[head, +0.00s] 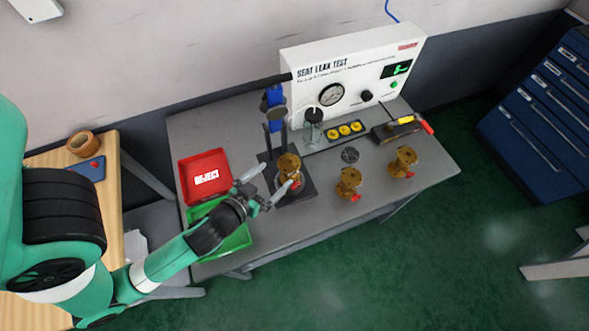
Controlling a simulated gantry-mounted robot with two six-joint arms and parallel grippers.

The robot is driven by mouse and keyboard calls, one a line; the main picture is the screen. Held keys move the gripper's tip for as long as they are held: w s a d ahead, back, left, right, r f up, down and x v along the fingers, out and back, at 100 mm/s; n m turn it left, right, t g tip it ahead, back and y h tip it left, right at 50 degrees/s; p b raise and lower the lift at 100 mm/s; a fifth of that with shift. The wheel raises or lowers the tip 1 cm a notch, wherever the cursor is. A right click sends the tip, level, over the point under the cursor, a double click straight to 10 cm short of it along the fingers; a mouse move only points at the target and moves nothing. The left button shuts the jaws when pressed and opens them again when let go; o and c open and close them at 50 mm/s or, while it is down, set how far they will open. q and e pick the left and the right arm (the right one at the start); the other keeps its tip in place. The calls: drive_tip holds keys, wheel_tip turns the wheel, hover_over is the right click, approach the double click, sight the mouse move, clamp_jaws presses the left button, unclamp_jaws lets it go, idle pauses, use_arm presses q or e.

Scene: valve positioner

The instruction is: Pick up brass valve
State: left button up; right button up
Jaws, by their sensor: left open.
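Three brass valves with red parts are on the grey table in the head view. One brass valve (289,165) stands on the dark base plate of the blue clamp stand. A second brass valve (349,182) stands on the bare table to its right, and a third (403,162) stands further right. My left gripper (272,180) is open at the valve on the stand, with its fingers reaching toward that valve from the left. I cannot tell whether the fingers touch it. My right gripper is not in view.
A red REJECT tray (190,166) and a green tray (240,241) lie left of the stand, the green one partly under my arm. The blue clamp stand (273,112) rises behind the valve. The white SEAT LEAK TEST unit (300,56) stands at the back. The table's front right is clear.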

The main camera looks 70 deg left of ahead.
sight(294, 158)
use_arm(q)
drive_tip(key=x, duration=0.6)
drive_tip(key=shift+w+a, duration=0.15)
drive_tip(key=shift+a, duration=0.1)
drive_tip(key=b+x, duration=0.1)
drive_tip(key=x, duration=0.4)
drive_tip(key=shift+w+d+f, duration=0.1)
drive_tip(key=shift+f, duration=0.1)
clamp_jaws()
drive_tip(key=shift+r, duration=0.2)
